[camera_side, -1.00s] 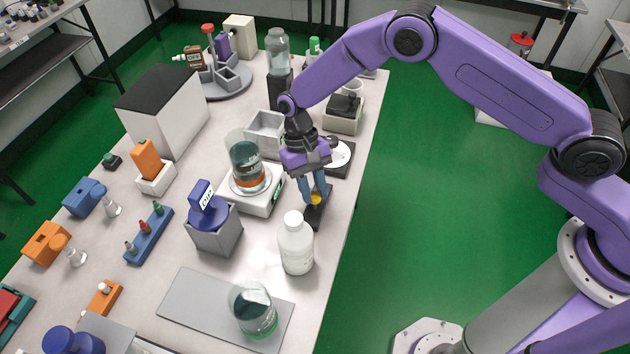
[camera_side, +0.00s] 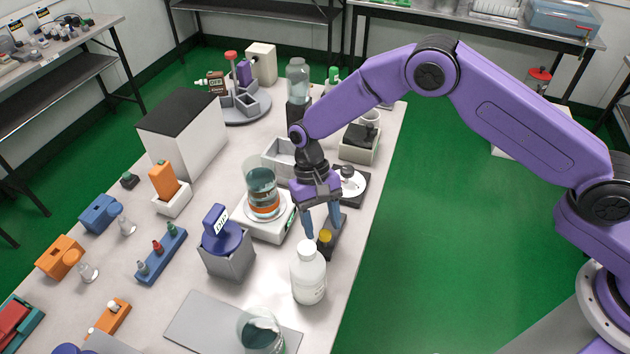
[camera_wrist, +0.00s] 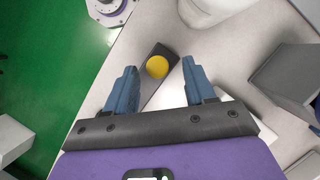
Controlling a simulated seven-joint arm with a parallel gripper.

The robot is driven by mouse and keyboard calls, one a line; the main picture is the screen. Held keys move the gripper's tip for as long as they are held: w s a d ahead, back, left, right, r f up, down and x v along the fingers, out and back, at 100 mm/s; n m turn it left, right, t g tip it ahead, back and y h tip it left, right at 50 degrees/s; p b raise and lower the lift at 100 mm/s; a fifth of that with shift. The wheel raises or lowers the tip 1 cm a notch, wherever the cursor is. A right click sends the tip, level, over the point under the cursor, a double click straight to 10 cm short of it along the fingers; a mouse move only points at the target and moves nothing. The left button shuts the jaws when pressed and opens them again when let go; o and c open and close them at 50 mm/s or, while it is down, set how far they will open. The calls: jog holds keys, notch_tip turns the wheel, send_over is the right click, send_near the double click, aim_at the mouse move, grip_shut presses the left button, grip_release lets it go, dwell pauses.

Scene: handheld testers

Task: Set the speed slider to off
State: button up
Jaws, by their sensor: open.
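The slider is a dark, narrow base with a round yellow knob (camera_side: 325,237), lying near the right edge of the table in the side view. The yellow knob (camera_wrist: 157,67) shows from above in the wrist view, toward the end of the base nearer the white bottle. My gripper (camera_side: 322,222) is open and points down over the slider. In the wrist view its two blue fingers (camera_wrist: 159,77) stand one on each side of the base, with the knob between them and gaps to both. No speed markings can be read, and part of the base is hidden by my gripper.
A white bottle (camera_side: 309,276) stands just in front of the slider. A white hotplate with a beaker (camera_side: 262,190) is close on the left, and a grey holder with a blue tester (camera_side: 228,258) stands left of the bottle. Floor lies beyond the table's right edge.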

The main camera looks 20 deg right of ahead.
jog(key=v, duration=1.6)
jog(key=shift+s, duration=0.15)
jog(key=s+d+r+n+t, duration=0.1)
jog(key=s+d+r+n, duration=0.3)
jog(key=s, duration=0.3)
jog(key=s+d+r+n+t, duration=0.2)
jog(key=s+d+r, duration=0.3)
jog(key=s, duration=0.2)
jog(key=s+d+f+n+t, duration=0.1)
jog(key=s+d+n, duration=0.5)
jog(key=s+d, duration=1.1)
jog(key=shift+s+d+f+n+t, duration=0.3)
jog(key=shift+s+f+t, duration=0.1)
jog(key=shift+s, duration=0.25)
